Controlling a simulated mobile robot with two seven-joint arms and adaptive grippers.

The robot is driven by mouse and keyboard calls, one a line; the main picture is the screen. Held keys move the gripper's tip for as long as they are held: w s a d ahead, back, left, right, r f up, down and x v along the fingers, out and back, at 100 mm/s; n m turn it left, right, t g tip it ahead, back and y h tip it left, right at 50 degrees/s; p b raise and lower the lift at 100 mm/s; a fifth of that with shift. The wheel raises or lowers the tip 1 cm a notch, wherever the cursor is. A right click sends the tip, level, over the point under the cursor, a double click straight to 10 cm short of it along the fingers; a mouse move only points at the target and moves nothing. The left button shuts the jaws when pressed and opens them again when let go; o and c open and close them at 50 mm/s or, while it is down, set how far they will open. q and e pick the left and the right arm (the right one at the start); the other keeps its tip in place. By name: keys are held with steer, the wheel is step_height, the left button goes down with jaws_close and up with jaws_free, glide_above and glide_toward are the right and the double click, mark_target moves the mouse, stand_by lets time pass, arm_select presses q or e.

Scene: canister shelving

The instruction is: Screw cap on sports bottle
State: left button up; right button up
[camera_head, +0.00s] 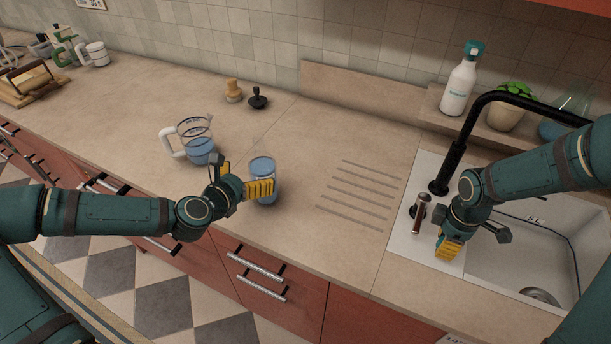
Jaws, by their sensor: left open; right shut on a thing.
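The sports bottle (264,168) is a clear, bluish bottle standing upright on the counter, with no cap seen on its top. My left gripper (259,189) is open at the bottle's left and front side, with yellow finger pads in front of part of it; I cannot tell whether they touch it. My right gripper (447,248) points down over the sink's left rim. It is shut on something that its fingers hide. No cap can be made out in this view.
A measuring jug (200,150) with blue liquid stands just left of the bottle. A black faucet (455,155) and sink (520,245) are at the right, with a white bottle (460,85) on the ledge behind. A wooden piece (233,91) and black tamper (257,98) stand further back.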

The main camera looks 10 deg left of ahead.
mark_target(263, 166)
arm_select(q)
steer(key=shift+w+d+f, duration=0.15)
steer(key=shift+w+d, duration=0.15)
steer(key=shift+w, duration=0.15)
steer(key=x, duration=0.4)
steer(key=shift+d, duration=0.15)
steer(key=c, duration=1.2)
